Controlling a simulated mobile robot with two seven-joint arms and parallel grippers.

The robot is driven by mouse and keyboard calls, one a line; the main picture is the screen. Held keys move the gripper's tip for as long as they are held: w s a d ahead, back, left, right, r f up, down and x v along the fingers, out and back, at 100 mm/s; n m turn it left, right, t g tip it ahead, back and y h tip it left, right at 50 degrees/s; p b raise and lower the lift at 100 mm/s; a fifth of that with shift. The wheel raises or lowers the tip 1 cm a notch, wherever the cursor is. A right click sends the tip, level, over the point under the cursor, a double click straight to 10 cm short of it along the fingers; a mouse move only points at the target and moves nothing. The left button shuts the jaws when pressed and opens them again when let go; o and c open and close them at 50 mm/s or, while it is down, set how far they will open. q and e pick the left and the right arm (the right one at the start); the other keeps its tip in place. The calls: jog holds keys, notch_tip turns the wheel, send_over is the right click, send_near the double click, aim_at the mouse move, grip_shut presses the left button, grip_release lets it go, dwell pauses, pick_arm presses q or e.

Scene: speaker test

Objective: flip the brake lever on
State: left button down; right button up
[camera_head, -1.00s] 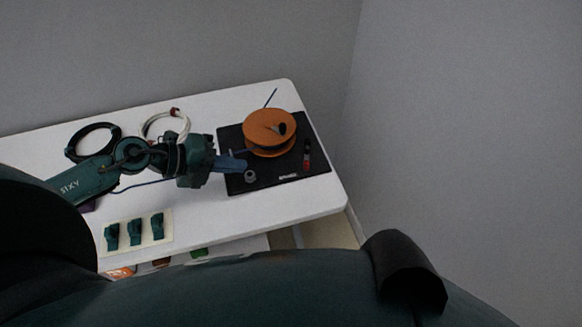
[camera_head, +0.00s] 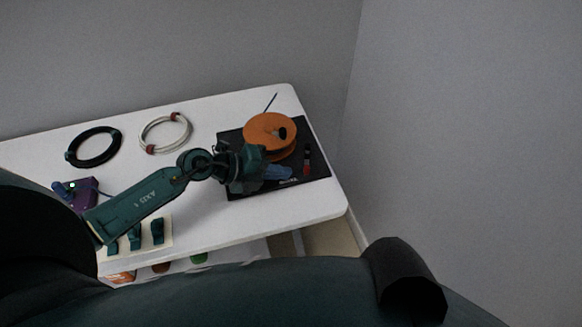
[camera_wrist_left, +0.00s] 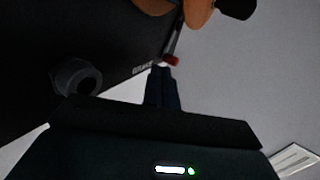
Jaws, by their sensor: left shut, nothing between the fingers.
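The brake lever (camera_head: 307,159) is a thin dark and grey bar with a red part, at the right side of the black base plate (camera_head: 317,178). In the left wrist view the brake lever's red end (camera_wrist_left: 171,61) lies beside white lettering on the plate. My left gripper (camera_head: 289,173) is shut and empty, low over the plate, left of the lever. In the left wrist view its fingertips (camera_wrist_left: 161,69) are just beside the red end; I cannot tell whether they touch. My right gripper is not in view.
An orange spool (camera_head: 268,130) stands on the plate behind my gripper. A dark ring-shaped part (camera_wrist_left: 78,78) is left of the fingers. Black (camera_head: 93,146) and white (camera_head: 165,132) cable coils and a purple box (camera_head: 84,190) lie left on the white table (camera_head: 205,215).

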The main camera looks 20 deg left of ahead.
aim_at(307, 162)
pick_arm(q)
jog(key=shift+w+d+r, duration=0.1)
jog(key=shift+w+d, duration=0.75)
jog(key=shift+d, duration=0.3)
